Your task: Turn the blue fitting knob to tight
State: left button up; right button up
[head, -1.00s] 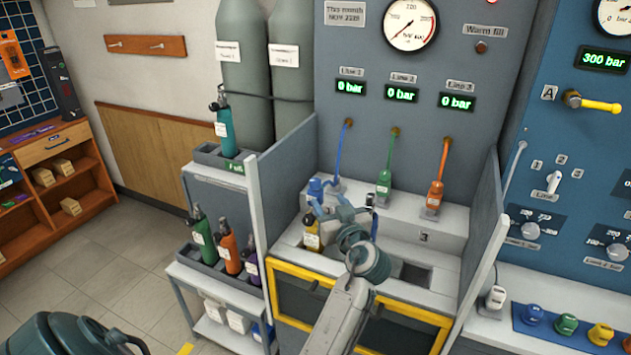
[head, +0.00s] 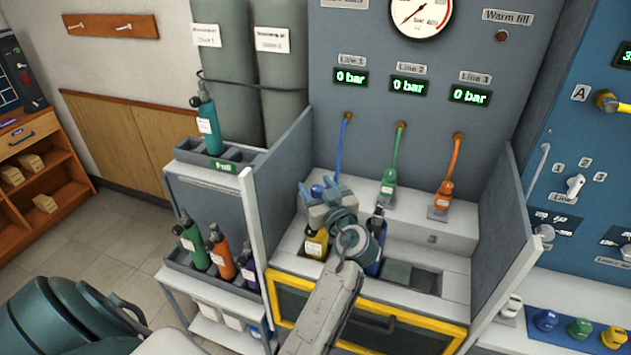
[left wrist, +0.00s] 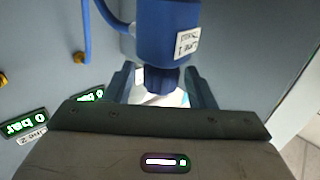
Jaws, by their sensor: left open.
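The blue fitting (left wrist: 170,30) on the Line 1 hose fills the upper middle of the left wrist view, with a white label on its side. Its darker blue knob (left wrist: 162,80) is at its lower end, between my left gripper's (left wrist: 163,92) two fingers. The gripper is open around the knob; contact cannot be told. In the head view my left gripper (head: 320,204) is above a yellow cylinder (head: 316,243) in the bench. It hides most of the fitting; a little blue (head: 327,187) shows behind it. My right gripper is not in view.
Green (head: 389,183) and orange (head: 444,193) fittings stand on the ledge to the right. A blue cylinder (head: 375,265) is just right of my wrist. Grey side panels (head: 290,180) flank the bay. The Line 1 display (head: 351,78) reads 0 bar.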

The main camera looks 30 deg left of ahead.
pick_arm(q)
jog(key=shift+s+d+r, duration=0.1)
jog(key=shift+d, duration=0.05)
jog(key=c, duration=1)
jog(key=shift+o, duration=0.2)
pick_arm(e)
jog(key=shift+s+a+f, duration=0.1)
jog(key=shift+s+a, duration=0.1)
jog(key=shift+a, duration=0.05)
